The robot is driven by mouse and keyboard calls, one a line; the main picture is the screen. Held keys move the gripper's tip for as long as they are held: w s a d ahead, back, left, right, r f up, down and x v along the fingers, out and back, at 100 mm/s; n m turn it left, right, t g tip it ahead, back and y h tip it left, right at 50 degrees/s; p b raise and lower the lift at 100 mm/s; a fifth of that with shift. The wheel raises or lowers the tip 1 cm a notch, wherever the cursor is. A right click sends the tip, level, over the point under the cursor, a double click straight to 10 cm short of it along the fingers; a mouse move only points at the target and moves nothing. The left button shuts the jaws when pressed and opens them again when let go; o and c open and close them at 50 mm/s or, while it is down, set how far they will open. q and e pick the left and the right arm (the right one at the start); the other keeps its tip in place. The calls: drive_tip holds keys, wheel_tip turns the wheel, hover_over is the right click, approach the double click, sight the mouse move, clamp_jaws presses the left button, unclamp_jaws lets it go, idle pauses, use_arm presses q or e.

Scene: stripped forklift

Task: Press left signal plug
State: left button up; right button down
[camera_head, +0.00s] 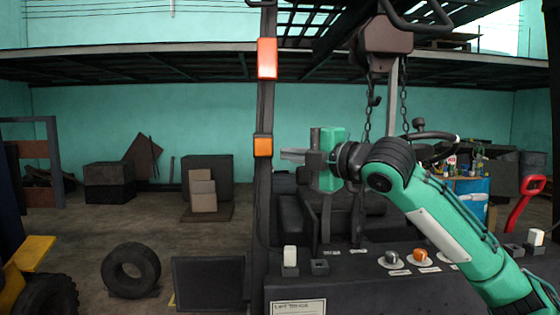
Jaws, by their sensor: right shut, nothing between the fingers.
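A white-topped plug (290,256) stands upright in a dark base at the left end of the forklift's dark panel (350,290). It is near the foot of the post, with a dark socket block (319,267) just to its right. A paper label (298,307) sits below it, its text too small to read surely. My right gripper (291,155) reaches in from the right. It is shut and empty, fingers pointing left, in front of the post and well above the plug in the picture. My left gripper is out of view.
The dark upright post (262,205) carries an upper orange lamp (266,58) and a lower one (262,145). A grey knob (391,257) and an orange knob (420,255) stand on the panel. Another white plug (536,237) is at far right. Chains hang behind my arm.

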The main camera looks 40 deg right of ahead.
use_arm(q)
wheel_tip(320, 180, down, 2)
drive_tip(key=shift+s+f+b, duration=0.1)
drive_tip(key=shift+b, duration=0.7)
use_arm(e)
drive_tip(key=v, duration=0.5)
drive_tip(key=shift+s+a+r, duration=0.2)
drive_tip(key=shift+a+r, duration=0.05)
drive_tip(key=shift+a, duration=0.05)
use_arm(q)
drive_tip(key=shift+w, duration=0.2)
use_arm(e)
drive_tip(key=shift+s, duration=0.1)
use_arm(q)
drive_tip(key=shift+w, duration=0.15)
